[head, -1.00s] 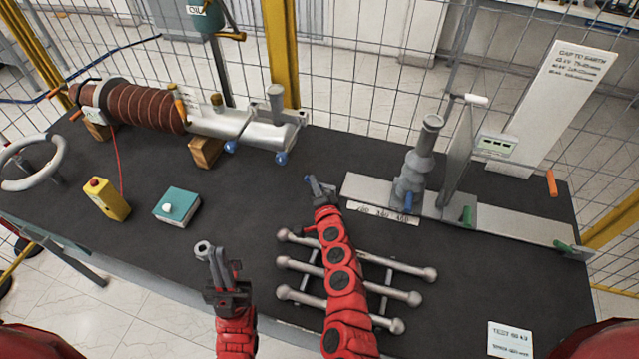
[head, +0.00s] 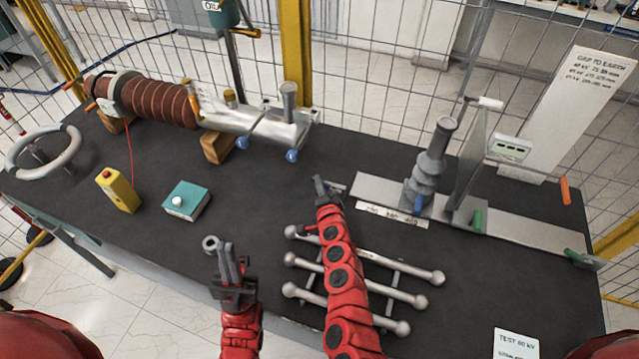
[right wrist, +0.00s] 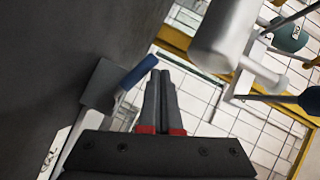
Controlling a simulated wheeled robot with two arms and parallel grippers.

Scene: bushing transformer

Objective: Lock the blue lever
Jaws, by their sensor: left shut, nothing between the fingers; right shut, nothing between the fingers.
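My right gripper (head: 321,184) is shut and empty, low over the black table, just left of the grey rail's left end. In the right wrist view its closed fingers (right wrist: 160,76) point beside a blue lever (right wrist: 138,72). This lever sticks out from a small grey block (right wrist: 102,86), its free end close to the fingertips; I cannot tell if they touch. In the head view that spot is largely hidden by the gripper. Another blue lever (head: 418,204) stands at the foot of the grey stacked post (head: 430,160). My left gripper (head: 222,250) is shut and empty over the table's front edge.
Several grey ball-ended bars (head: 400,262) lie under my right forearm. Green levers (head: 478,219) sit along the rail (head: 520,232). The brown ribbed bushing (head: 160,102), teal box (head: 186,200) and yellow box (head: 120,190) are at left. A wire fence stands behind.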

